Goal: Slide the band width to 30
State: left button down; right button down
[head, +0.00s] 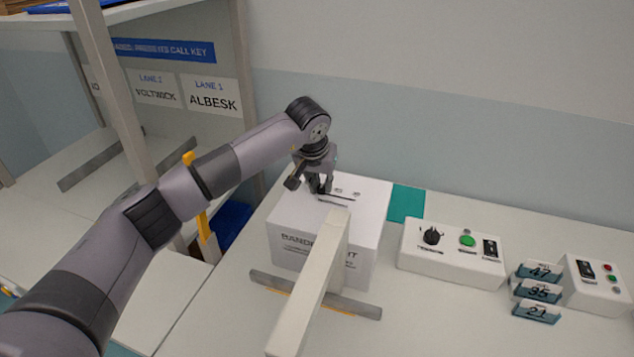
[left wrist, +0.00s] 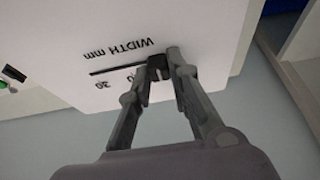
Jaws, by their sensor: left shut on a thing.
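The white band unit (head: 375,220) stands on the bench, its front lettering partly hidden by a pale post. Its top carries a slot, and the left wrist view shows this top (left wrist: 190,30) with the upside-down words "WIDTH mm". My left gripper (head: 321,189) reaches down onto the top. In the left wrist view its fingers (left wrist: 159,67) are shut on the dark slider knob (left wrist: 158,61), at the right of the visible slot (left wrist: 112,69). The mark "30" (left wrist: 103,84) is near the slot's other end. Another mark is partly hidden by a finger. My right gripper is not in view.
A control box (head: 450,263) with a black knob and green button stands right of the unit. Numbered cards (head: 537,291) and a smaller button box (head: 597,285) are farther right. The pale post (head: 318,275) rises in front of the unit. A teal patch (head: 407,203) lies behind.

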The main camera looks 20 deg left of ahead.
pick_arm(q)
jog(key=d+b, duration=0.1)
jog(key=d, duration=0.7)
jog(key=shift+s+d+b, duration=0.15)
jog(key=shift+d+b, duration=0.1)
jog(key=shift+b, duration=0.05)
jog(key=c, duration=1.9)
grip_release()
jog(key=o, duration=0.4)
jog(key=shift+d, duration=0.1)
jog(key=shift+c, duration=0.2)
jog(key=shift+o, duration=0.3)
jog(key=shift+r, duration=0.1)
jog(key=v, duration=1.2)
